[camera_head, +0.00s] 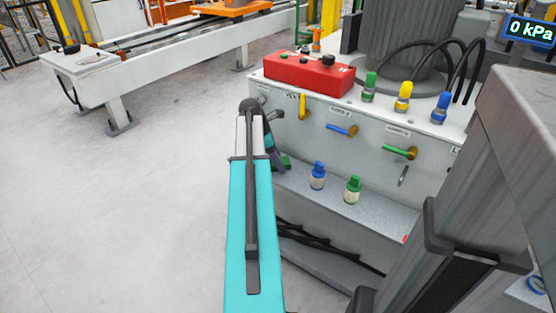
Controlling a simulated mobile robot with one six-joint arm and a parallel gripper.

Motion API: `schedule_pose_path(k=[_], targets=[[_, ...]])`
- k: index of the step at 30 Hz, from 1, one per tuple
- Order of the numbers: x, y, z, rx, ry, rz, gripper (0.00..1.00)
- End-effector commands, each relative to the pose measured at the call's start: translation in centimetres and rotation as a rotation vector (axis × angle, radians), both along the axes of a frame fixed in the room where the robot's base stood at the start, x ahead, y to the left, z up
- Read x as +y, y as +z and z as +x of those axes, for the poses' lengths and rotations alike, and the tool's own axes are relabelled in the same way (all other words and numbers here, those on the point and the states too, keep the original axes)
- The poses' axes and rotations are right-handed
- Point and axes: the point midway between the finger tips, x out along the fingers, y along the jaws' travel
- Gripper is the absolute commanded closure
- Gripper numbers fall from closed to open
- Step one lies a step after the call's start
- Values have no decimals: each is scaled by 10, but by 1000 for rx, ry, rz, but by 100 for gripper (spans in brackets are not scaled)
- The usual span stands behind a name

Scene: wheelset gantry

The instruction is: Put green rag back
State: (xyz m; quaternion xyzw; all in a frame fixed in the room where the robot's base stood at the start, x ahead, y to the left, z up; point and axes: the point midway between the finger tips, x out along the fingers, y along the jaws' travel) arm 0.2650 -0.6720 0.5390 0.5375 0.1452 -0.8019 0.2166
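My teal arm reaches forward along the front of a grey cabinet. My gripper (277,157) is at its far end, small and mostly hidden behind the arm's wrist. A small dark green piece (285,164) shows beside the gripper, just above the left end of the cabinet's lower shelf. It may be the green rag, but it is too small and too covered to be sure. I cannot tell whether the gripper touches or holds it. No other rag shows clearly.
The grey shelf (330,212) holds a blue-capped bottle (318,176) and a green-capped bottle (353,190). Yellow, blue and green valve handles stick out above it. A red control box (308,74) sits on top. Black cables hang below. The floor at left is clear.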

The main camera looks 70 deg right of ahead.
Motion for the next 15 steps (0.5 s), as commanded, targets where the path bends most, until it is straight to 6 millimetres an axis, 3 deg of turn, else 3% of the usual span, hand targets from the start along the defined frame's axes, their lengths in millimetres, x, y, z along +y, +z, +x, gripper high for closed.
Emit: schedule_pose_path(k=[4,15], targets=[[0,2,0,0,0,0,37],[9,49,16,-1,1,-2,37]])
